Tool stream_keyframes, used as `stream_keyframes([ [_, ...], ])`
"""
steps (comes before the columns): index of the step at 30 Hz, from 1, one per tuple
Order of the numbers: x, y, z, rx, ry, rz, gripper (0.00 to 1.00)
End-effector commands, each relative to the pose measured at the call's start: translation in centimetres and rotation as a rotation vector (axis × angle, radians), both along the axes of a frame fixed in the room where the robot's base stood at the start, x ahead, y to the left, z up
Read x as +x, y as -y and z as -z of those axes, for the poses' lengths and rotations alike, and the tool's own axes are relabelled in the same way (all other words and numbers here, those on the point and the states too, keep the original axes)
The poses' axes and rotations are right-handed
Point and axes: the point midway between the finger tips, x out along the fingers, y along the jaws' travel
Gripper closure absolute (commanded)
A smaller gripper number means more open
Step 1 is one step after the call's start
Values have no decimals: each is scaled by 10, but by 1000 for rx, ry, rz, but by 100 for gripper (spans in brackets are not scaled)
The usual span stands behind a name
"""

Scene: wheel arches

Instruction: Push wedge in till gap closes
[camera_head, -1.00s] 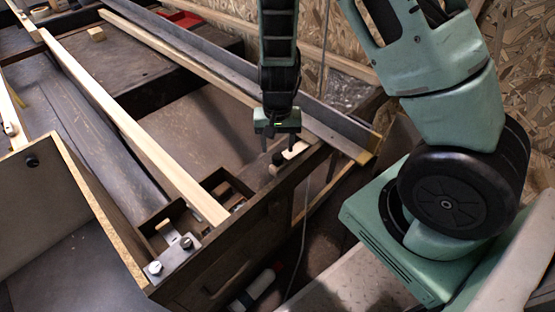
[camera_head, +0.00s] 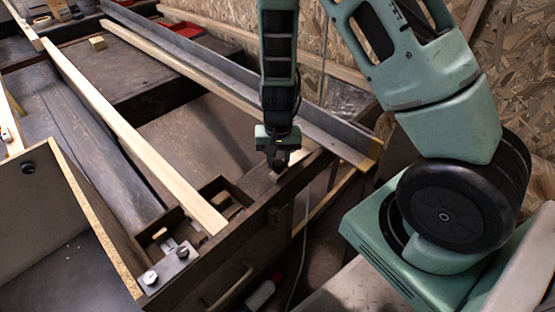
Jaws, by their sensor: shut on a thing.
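My gripper (camera_head: 279,166) points down at the dark frame's (camera_head: 262,206) top edge, right of centre. Its fingers are close together on a small dark piece, mostly hidden by them. I cannot tell if this piece is the wedge. A pale wooden piece (camera_head: 301,157) lies just right of the fingers, partly covered. Whether it touches the held piece is unclear. The gap cannot be made out.
A long pale wooden strip (camera_head: 130,133) runs across the bench at left. A grey metal angle bar (camera_head: 335,143) runs behind the gripper. A plywood box (camera_head: 72,190) stands front left. A small wooden block (camera_head: 97,43) lies at the back.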

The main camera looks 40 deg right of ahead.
Motion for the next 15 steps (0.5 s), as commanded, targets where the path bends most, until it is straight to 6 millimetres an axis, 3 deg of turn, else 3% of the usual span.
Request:
stream_keyframes([
  [6, 8, 38, 0, -4, 4, 9, 100],
  [15, 10, 48, 0, -6, 5, 4, 100],
])
